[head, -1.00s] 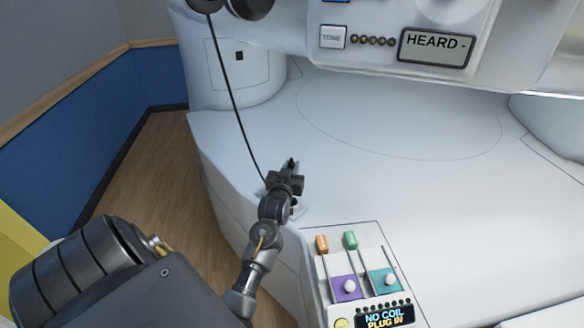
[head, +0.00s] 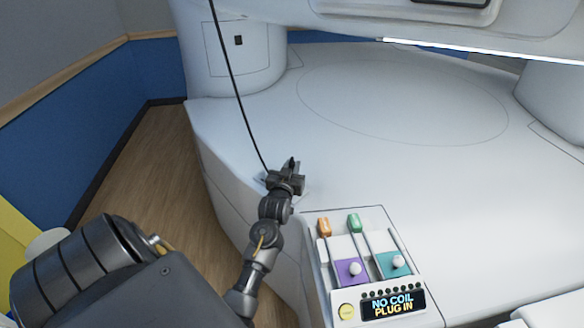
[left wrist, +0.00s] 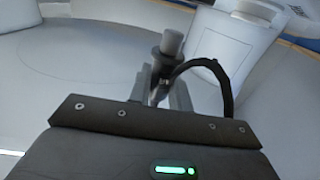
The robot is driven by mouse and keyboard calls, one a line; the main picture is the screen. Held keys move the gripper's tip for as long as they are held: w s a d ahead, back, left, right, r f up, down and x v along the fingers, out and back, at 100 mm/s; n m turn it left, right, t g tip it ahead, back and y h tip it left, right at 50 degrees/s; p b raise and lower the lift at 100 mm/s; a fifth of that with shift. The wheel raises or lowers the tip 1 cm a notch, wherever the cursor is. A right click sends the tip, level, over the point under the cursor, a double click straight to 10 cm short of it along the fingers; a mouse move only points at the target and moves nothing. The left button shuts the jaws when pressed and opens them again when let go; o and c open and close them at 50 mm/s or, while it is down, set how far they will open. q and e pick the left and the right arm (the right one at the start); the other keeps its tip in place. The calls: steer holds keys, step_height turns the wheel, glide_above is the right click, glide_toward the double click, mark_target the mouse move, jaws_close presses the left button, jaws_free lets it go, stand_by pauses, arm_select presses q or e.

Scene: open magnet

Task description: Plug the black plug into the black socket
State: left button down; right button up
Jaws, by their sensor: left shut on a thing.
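My left gripper (head: 288,172) is shut on the black plug (head: 291,162), above the front left edge of the white machine bed. A black cable (head: 235,90) runs from the gripper up to the top of the picture. In the left wrist view, a grey cylindrical part (left wrist: 172,42) stands up between the fingers (left wrist: 165,88), and the cable (left wrist: 214,68) loops to the right of them. A small dark square (head: 239,40) on the white column may be the black socket; I cannot tell for sure. The right gripper is not in view.
A console (head: 345,240) at the front of the bed has orange and green handles, purple and teal pads and a display (head: 393,303) reading "NO COIL PLUG IN". The white bed (head: 400,125) is clear. The machine's upper part (head: 400,25) hangs over it.

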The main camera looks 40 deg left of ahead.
arm_select(q)
steer(key=shift+f, duration=0.6)
steer(key=shift+f+b, duration=0.65)
steer(key=shift+f, duration=0.35)
stand_by(0.3)
steer(key=c, duration=1.2)
jaws_free()
steer(key=shift+s+d, duration=0.1)
